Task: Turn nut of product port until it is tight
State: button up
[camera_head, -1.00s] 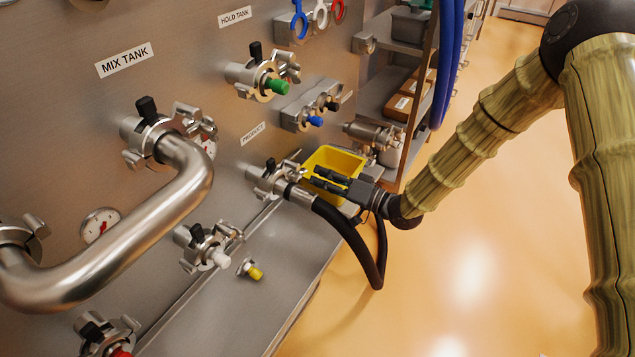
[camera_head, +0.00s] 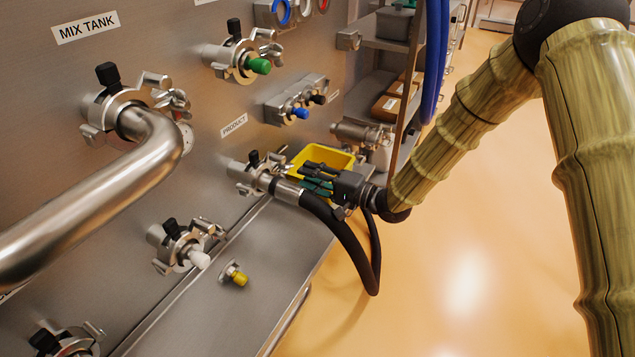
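The product port (camera_head: 240,172) is a steel clamped fitting on the panel, below the PRODUCT label (camera_head: 234,125). A small black knob stands on top of its clamp, and its steel nut (camera_head: 278,157) appears on the right side of the clamp. A steel hose end (camera_head: 287,191) with a black hose (camera_head: 345,238) is fixed to the port. My gripper (camera_head: 303,176) is just right of the nut, its dark fingers pointing left towards it. The fingers look apart and nothing shows between them. A small gap seems to separate them from the nut; contact is hard to judge.
A yellow bin (camera_head: 318,157) sits right behind my fingers. The black hose loops below my gripper. A steel ledge (camera_head: 225,262) with a yellow-capped fitting (camera_head: 237,276) lies below the port. A shelf rack (camera_head: 372,68) stands behind. The orange floor at right is clear.

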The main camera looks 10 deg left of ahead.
aim_at(291, 170)
jog(key=x, duration=0.4)
jog(key=shift+a+r, duration=0.1)
jog(key=shift+r, duration=0.05)
jog(key=shift+x, duration=1.25)
grip_shut()
